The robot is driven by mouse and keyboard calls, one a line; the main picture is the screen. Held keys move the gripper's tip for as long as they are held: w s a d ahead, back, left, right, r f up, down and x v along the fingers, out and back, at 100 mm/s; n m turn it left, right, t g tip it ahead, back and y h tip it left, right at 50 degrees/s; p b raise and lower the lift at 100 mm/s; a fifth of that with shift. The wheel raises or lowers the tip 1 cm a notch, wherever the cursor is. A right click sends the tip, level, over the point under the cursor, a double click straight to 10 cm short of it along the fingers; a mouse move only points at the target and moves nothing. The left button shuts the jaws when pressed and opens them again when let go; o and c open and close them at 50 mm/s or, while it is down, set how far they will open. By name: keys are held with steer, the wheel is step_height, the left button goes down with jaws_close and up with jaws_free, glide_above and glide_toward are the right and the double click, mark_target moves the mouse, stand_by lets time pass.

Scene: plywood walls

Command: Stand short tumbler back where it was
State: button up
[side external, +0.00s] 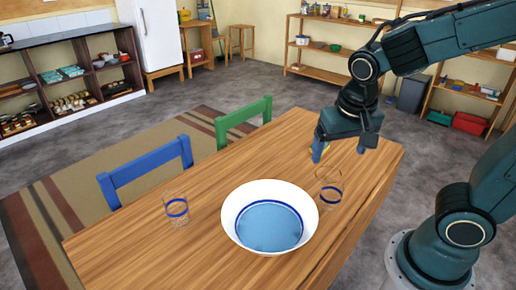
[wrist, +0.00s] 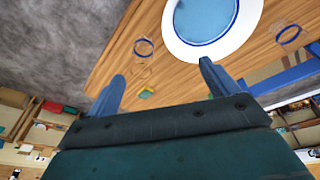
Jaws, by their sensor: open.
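Two clear tumblers with a blue band stand upright on the wooden table. One tumbler (side external: 176,208) is left of the bowl in the side view; it also shows at the right of the wrist view (wrist: 288,35). The other tumbler (side external: 329,188) is right of the bowl, nearer my gripper; it also shows in the wrist view (wrist: 143,47). The left one looks shorter in the side view, but I cannot be sure. My gripper (side external: 339,150) is open and empty above the table's far right part, apart from both tumblers. Its blue fingers also show in the wrist view (wrist: 162,70).
A large white bowl (side external: 230,219) with a blue inside stands between the tumblers. A small yellow-green item (wrist: 147,94) lies on the table near my gripper. Blue (side external: 146,168) and green (side external: 243,121) chairs stand along the far edge. The table's left part is clear.

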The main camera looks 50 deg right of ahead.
steer(key=s+a+r+n+t+y, duration=0.1)
steer(key=s+r+n+t+y, duration=0.1)
steer(key=s+r+n, duration=0.4)
steer(key=shift+s+a+r+n+t, duration=0.4)
steer(key=shift+n+t, duration=0.2)
steer(key=shift+t, duration=0.2)
